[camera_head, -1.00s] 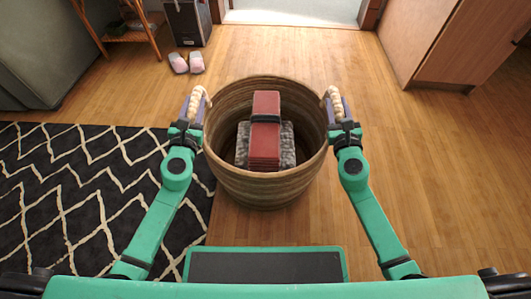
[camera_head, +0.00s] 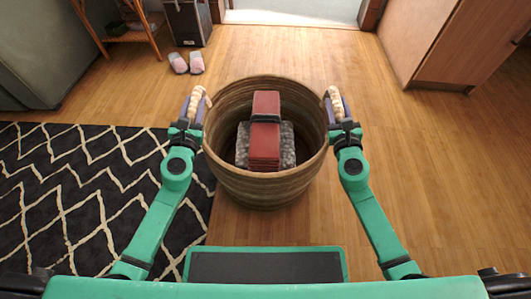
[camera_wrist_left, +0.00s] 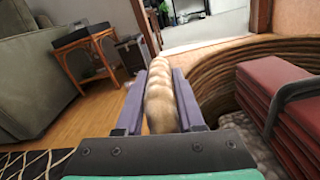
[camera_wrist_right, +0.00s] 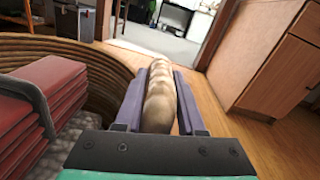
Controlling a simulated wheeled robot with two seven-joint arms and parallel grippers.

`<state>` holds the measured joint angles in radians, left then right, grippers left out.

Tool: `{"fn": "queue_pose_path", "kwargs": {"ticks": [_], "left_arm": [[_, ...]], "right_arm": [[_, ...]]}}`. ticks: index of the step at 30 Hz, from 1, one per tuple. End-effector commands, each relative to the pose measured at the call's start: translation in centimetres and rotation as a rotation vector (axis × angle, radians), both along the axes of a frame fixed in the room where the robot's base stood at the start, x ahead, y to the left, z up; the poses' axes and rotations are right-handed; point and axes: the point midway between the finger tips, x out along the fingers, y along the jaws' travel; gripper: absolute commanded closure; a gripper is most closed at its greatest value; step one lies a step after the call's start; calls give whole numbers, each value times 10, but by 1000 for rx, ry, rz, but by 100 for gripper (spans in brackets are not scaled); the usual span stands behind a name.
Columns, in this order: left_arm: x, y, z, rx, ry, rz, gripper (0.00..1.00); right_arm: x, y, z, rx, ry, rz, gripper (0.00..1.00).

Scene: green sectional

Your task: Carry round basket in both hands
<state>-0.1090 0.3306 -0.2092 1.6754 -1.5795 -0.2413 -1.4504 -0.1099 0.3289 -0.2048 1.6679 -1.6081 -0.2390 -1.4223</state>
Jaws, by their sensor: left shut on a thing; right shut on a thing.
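The round woven basket (camera_head: 266,188) is upright in front of me, between my two arms. Inside it lie a red folded stack with a dark strap (camera_head: 265,140) and a grey speckled item (camera_head: 288,146) under it. My left gripper (camera_head: 196,106) is shut on the basket's pale braided left handle (camera_wrist_left: 161,100). My right gripper (camera_head: 336,106) is shut on the braided right handle (camera_wrist_right: 159,98). The basket's rim also shows in the left wrist view (camera_wrist_left: 225,72) and the right wrist view (camera_wrist_right: 90,52). The basket's underside is hidden, so I cannot tell its height above the floor.
A black and white rug (camera_head: 70,200) covers the floor at left. Pink-grey slippers (camera_head: 187,63), a dark case (camera_head: 188,22) and a wooden stand (camera_head: 125,35) are ahead left. A wooden cabinet (camera_head: 425,45) stands right. Open wood floor leads to a bright doorway (camera_head: 295,12).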

Motion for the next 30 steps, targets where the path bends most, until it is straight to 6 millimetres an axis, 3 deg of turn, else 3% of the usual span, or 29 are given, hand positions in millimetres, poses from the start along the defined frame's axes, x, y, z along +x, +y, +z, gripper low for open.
{"fn": "queue_pose_path", "kwargs": {"ticks": [14, 24, 30], "left_arm": [[1, 3, 7, 6, -6, 7, 100], [1, 4, 46, 5, -8, 8, 100], [1, 4, 56, 5, -8, 8, 100]], "right_arm": [[1, -4, 8, -6, -7, -8, 100], [1, -4, 46, -6, -8, -9, 100], [1, -4, 56, -6, -8, -9, 100]]}}
